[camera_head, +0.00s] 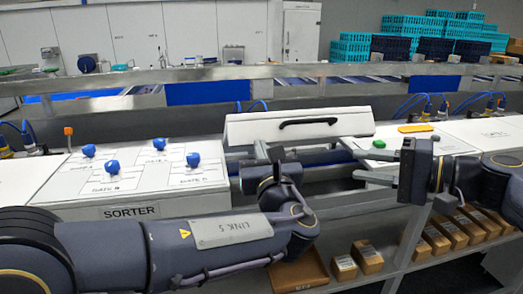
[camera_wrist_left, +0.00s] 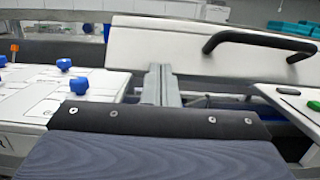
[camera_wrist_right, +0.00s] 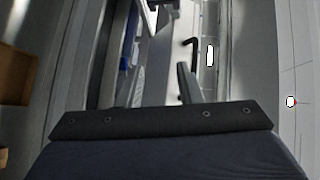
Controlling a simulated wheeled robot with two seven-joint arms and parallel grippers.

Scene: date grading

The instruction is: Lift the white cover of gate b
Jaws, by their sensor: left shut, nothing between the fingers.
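The white cover (camera_head: 245,129) with a black handle (camera_head: 308,123) stands tilted up, its front face showing, above an open gap in the bench. I cannot read a gate name on it. The cover (camera_wrist_left: 150,40) and its handle (camera_wrist_left: 258,38) also show in the left wrist view. My left gripper (camera_head: 262,152) is shut and empty at the cover's lower left edge; I cannot tell if it touches. My right gripper (camera_head: 362,166) is open and empty, in front of and right of the cover. Its spread fingers (camera_wrist_right: 163,87) show in the right wrist view.
A white SORTER panel (camera_head: 75,190) with several blue knobs stands left of the gap. A white panel with a green button (camera_head: 379,143) and a yellow piece (camera_head: 415,128) lies right. A metal rail (camera_head: 190,101) runs behind. Boxes (camera_head: 368,256) sit on the shelf below.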

